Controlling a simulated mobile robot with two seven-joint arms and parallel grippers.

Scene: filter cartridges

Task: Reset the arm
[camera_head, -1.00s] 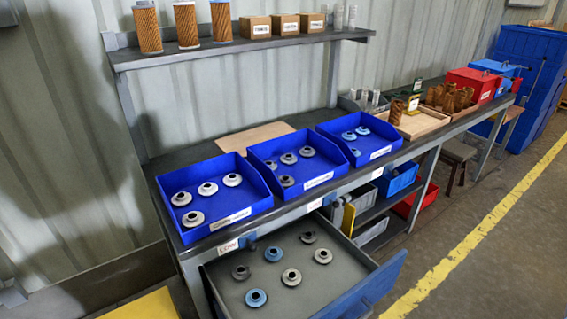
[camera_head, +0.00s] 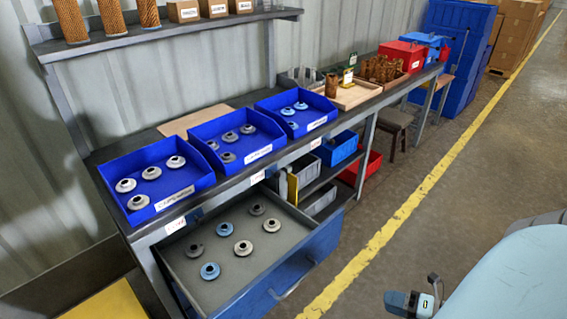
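My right gripper (camera_head: 411,303) shows at the bottom right of the head view, beside a light blue part of my own body. It is over the floor, well to the right of the open drawer (camera_head: 318,242), and touches nothing that I can see. Its fingers are too small and partly cut off by the lower edge, so I cannot tell whether they are open or shut. My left gripper is not in view.
The workbench (camera_head: 263,176) carries three blue bins, left (camera_head: 203,184), middle (camera_head: 280,150) and right (camera_head: 331,117), holding round caps. The drawer below them stands open with several caps inside. Wooden trays and a red box (camera_head: 402,54) stand farther along.

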